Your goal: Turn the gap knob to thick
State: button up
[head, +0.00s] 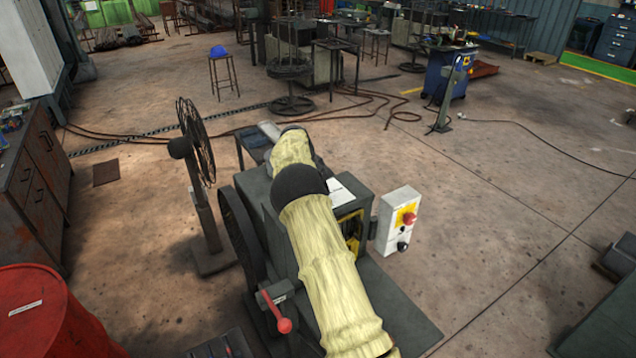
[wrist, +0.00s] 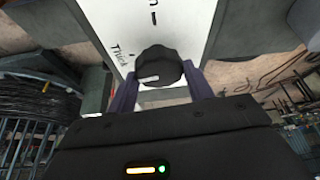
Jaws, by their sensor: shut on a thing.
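The gap knob (wrist: 160,62), dark and ribbed, sits on a white panel (wrist: 187,25) in the wrist view. My gripper (wrist: 160,76) is shut on it, with one purple-grey finger at each side. A short white pointer line shows at the knob's lower left, aimed left in the picture. The handwritten word "Thick" stands just left of the knob, slightly above the pointer line. A black tick mark and part of another label show above the knob. In the head view my sleeved arm reaches over the dark machine (head: 255,200) and hides the knob and gripper.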

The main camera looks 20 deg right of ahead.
jog(key=shift+m, duration=0.6)
jog(key=shift+w+g, duration=0.1)
jog(key=shift+g, duration=0.2)
jog(key=o, duration=1)
jog(key=shift+a, duration=0.1)
jog(key=shift+c, duration=0.2)
jog(key=b+v, duration=0.1)
jog(key=v, duration=1.6)
jog(key=shift+r, duration=0.25)
